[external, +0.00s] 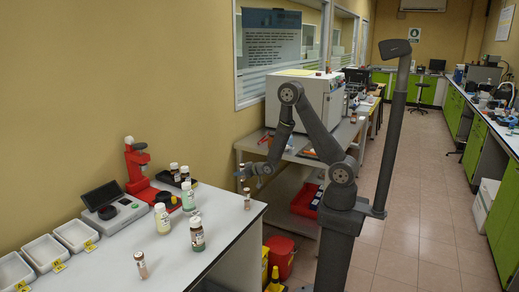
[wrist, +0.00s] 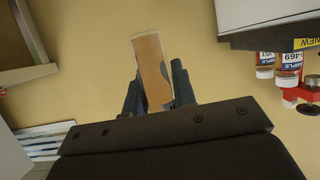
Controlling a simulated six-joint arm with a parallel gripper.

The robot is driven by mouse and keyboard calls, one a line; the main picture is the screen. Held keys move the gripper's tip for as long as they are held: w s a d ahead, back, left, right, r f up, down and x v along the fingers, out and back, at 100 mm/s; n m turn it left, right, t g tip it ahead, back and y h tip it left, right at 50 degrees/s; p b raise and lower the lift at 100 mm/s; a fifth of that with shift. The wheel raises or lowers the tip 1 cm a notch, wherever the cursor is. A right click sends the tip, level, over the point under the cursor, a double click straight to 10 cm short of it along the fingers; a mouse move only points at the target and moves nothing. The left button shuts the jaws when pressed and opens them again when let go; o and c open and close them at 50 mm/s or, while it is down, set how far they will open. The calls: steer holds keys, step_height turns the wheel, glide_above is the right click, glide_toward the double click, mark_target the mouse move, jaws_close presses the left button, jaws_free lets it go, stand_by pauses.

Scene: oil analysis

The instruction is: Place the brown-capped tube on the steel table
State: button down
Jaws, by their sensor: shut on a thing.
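My gripper (wrist: 155,92) is shut on a small tube (wrist: 152,62) with tan-brown content, which juts out beyond the fingers in the wrist view. Its cap cannot be made out there. In the external view my gripper (external: 250,173) is above the right edge of the white bench, with the held tube (external: 241,173) at its tip, clear of the bench. The steel table (external: 290,153) stands behind, against the wall, with a large white instrument on it.
Another small tube (external: 247,200) stands on the white bench (external: 185,262) below my gripper, and one (external: 141,264) near the front. Sample bottles (external: 197,234), a red device (external: 137,165) and white trays (external: 43,252) are also there. A small tube (external: 353,117) stands on the steel table.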

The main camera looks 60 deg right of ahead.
steer(key=shift+s+d+f, duration=0.5)
steer(key=shift+s+d, duration=0.25)
steer(key=shift+s, duration=0.05)
steer(key=w+d+r+m+g+h, duration=0.1)
steer(key=w+d+r+m+h, duration=0.2)
steer(key=d, duration=1.5)
steer(key=d+r+m+g+h, duration=0.1)
steer(key=d+m+h, duration=0.25)
steer(key=d, duration=1.35)
steer(key=s+d+r+m+g+h, duration=0.1)
steer(key=s+d+r+m+h, duration=0.15)
steer(key=s+d, duration=0.7)
steer(key=s+d+r+m+g+h, duration=0.1)
steer(key=s+d+r+g, duration=0.15)
steer(key=d, duration=1.35)
steer(key=s+d+r+m+h, duration=0.1)
steer(key=s+d+r, duration=0.4)
steer(key=d, duration=0.8)
steer(key=shift+w+a+f, duration=0.2)
steer(key=shift+w+f, duration=1.5)
steer(key=shift+f, duration=0.35)
steer(key=shift+w+a+f, duration=0.15)
steer(key=shift+w+f, duration=1.5)
steer(key=shift+f, duration=0.45)
steer(key=shift+w+a+f, duration=0.2)
steer(key=shift+w+f, duration=1.5)
steer(key=shift+f, duration=0.35)
